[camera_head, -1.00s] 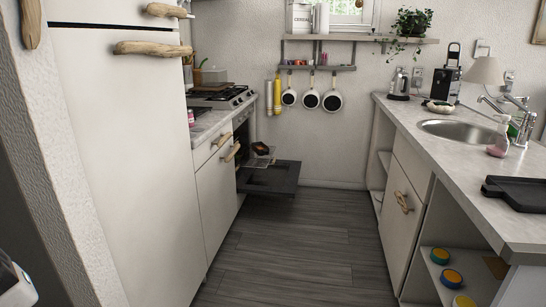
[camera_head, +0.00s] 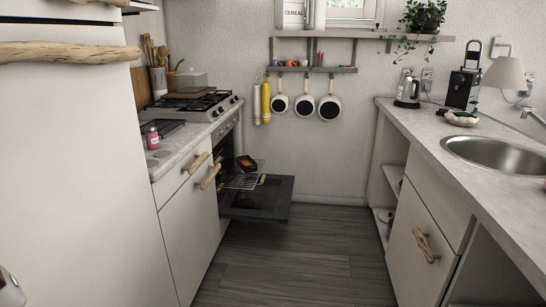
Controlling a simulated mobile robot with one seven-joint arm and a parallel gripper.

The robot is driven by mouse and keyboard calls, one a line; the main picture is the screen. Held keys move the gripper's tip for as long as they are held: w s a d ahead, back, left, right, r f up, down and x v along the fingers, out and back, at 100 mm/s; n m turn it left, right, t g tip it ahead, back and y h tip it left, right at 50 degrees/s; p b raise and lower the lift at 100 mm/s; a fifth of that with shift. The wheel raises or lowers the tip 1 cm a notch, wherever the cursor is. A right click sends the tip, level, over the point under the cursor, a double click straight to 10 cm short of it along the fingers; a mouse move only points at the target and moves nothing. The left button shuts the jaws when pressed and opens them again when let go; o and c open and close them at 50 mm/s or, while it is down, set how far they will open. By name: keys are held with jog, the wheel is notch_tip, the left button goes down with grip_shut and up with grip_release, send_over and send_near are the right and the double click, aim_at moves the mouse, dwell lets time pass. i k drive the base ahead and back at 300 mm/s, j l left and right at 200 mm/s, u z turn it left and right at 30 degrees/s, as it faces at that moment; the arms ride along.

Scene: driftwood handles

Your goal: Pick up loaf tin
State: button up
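What looks like the loaf tin (camera_head: 247,164) is a small dark tin with something orange-brown in it. It sits in the open oven under the hob, at the oven's mouth. It looks to be on or just above the pulled-out wire rack (camera_head: 243,181); I cannot tell which. The oven door (camera_head: 262,199) is folded down, dark and flat, above the floor. My gripper is not in view. Only a white piece of my arm shows at the bottom left corner, far from the tin.
The dark wood floor (camera_head: 310,262) between the counters is clear. A tall white fridge (camera_head: 75,165) with a driftwood handle stands close on the left. A drawer and cupboard with driftwood handles come before the oven. The right counter (camera_head: 415,125) holds a sink (camera_head: 500,152) and a kettle.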

aim_at(246, 163)
jog(key=i, duration=2.5)
jog(key=i+u, duration=0.2)
jog(key=i, duration=0.25)
jog(key=i+l+u, duration=0.15)
jog(key=i, duration=0.3)
jog(key=i+j, duration=0.2)
jog(key=i, duration=0.3)
